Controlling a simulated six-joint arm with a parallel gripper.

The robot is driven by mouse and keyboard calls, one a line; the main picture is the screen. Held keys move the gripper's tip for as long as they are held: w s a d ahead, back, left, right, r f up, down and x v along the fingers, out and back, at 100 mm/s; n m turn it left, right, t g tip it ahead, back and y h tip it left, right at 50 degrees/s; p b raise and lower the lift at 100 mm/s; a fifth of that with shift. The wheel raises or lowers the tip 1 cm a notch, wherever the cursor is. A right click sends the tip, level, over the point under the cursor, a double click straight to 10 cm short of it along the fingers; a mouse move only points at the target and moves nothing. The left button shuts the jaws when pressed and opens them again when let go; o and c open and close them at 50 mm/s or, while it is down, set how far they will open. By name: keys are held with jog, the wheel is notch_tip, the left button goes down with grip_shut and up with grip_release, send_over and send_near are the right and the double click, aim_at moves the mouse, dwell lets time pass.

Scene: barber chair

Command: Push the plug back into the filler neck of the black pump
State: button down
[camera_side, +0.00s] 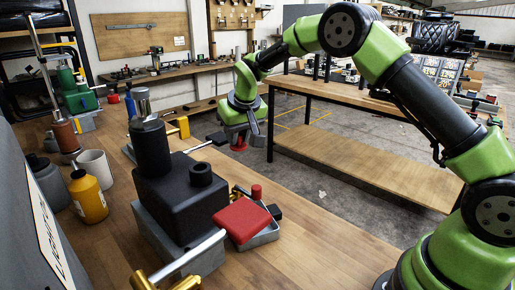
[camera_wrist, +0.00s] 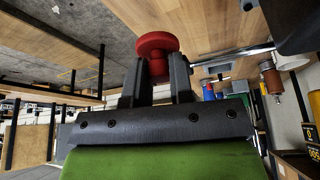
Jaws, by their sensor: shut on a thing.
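The black pump (camera_side: 180,198) stands on a grey base on the wooden bench, left of centre in the side view. Its filler neck (camera_side: 201,173) is a short black collar on top, with a dark opening. A red plug (camera_wrist: 156,44) with a round flat head is between my gripper's fingers in the wrist view. My gripper (camera_side: 241,143) is shut on the plug, behind and to the right of the pump in the side view, apart from it. The plug shows there as a small red piece (camera_side: 239,148) under the fingers, partly hidden.
A yellow bottle (camera_side: 88,196) and white mug (camera_side: 95,168) stand left. A metal lever (camera_side: 190,255) extends in front.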

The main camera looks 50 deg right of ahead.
jog(key=s+a+r+n+y, duration=0.1)
jog(key=s+a+r+n, duration=0.1)
jog(key=s+a+r, duration=0.35)
jog(key=s+a+r+n, duration=0.1)
jog(key=s+a+r, duration=0.1)
jog(key=a+r, duration=0.6)
jog(key=shift+w+a+f, duration=0.1)
jog(key=shift+a+f, duration=0.2)
jog(key=shift+f, duration=1.05)
jog(key=shift+s+a+f, duration=0.1)
jog(key=shift+a+f, duration=0.15)
jog(key=shift+f, duration=1.15)
jog(key=shift+w+a+f, duration=0.1)
jog(key=shift+a+f, duration=0.2)
jog(key=shift+f, duration=1.05)
jog(key=shift+f, duration=0.15)
jog(key=shift+c, duration=2.2)
grip_release()
